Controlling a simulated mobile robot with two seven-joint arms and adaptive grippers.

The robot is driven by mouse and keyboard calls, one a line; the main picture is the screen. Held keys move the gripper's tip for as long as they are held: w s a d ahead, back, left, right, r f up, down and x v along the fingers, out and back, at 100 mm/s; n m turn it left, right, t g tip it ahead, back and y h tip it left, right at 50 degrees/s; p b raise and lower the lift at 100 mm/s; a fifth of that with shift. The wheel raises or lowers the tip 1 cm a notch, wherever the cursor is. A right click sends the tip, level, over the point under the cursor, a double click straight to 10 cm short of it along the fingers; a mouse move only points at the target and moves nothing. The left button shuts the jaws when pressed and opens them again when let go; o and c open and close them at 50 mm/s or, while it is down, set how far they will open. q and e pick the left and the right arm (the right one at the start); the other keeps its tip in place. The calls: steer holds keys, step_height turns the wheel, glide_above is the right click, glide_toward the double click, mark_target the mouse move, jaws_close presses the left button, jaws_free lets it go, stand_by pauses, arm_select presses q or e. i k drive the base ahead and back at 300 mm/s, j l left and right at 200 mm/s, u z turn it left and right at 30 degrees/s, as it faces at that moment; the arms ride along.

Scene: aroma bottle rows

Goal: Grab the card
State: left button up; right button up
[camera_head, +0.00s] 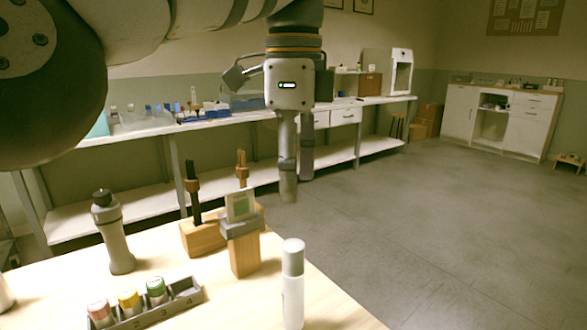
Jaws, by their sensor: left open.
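A small card (240,205) with a pale face and a green patch stands upright in a grey-topped wooden holder (245,252) on the wooden table (219,308). My left gripper (297,187) hangs from the arm at the top of the view. Its two fingers point down, apart and empty. They appear to the right of the card and above it, without touching it. How far they are from it in depth is hard to tell. My right gripper is not in view.
A grey rack (160,318) holds capped bottles in front. A white bottle (293,285) stands at right, a grey black-topped bottle (116,235) at left. A long bench (240,113) lines the wall.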

mark_target(240, 204)
steer(key=k+l, duration=0.1)
steer(key=k, duration=0.4)
steer(key=k+l, duration=0.1)
steer(key=k, duration=0.4)
